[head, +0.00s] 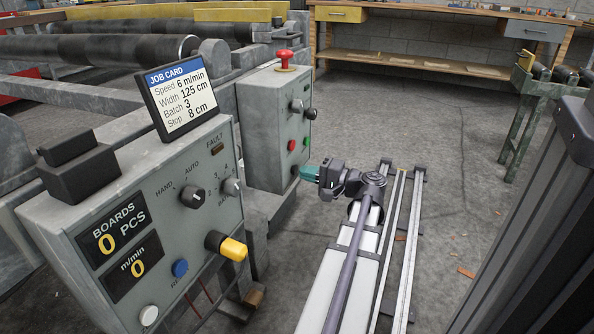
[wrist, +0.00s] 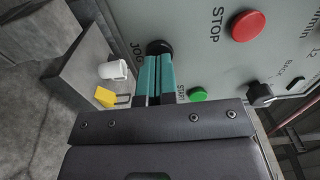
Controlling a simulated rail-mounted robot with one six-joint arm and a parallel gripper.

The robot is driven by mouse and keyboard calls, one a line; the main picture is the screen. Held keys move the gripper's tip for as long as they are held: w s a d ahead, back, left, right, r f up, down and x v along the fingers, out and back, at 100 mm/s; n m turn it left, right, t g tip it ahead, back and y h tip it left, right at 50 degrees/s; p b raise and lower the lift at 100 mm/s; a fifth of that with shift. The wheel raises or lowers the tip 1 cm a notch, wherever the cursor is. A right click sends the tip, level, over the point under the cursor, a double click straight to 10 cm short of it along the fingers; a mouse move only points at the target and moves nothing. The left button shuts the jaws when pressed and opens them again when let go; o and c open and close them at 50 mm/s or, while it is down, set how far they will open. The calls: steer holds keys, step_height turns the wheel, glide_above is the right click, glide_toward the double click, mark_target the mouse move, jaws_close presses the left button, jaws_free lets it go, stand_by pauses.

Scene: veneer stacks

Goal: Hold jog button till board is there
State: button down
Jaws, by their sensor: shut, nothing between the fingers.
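My gripper (head: 301,172) is shut and empty, reaching the lower right corner of the grey control box (head: 262,125). In the wrist view its teal fingers (wrist: 158,62) end at the black jog button (wrist: 158,46), beside the label JOG. The fingertips overlap the button's lower edge; I cannot tell whether it is pressed in. The green START button (wrist: 197,94) and red STOP button (wrist: 247,25) are nearby on the same panel. No moving board can be made out; the rollers (head: 110,48) show at the upper left.
The nearer console (head: 140,230) shows 0 boards and 0 m/min, with a job card (head: 180,97) reading Stop 8 cm. A red mushroom button (head: 285,58) tops the box.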

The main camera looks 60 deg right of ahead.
stand_by(0.4)
steer(key=shift+w+a, duration=0.1)
steer(key=shift+w, duration=0.75)
steer(key=s+d, duration=0.1)
steer(key=s, duration=0.6)
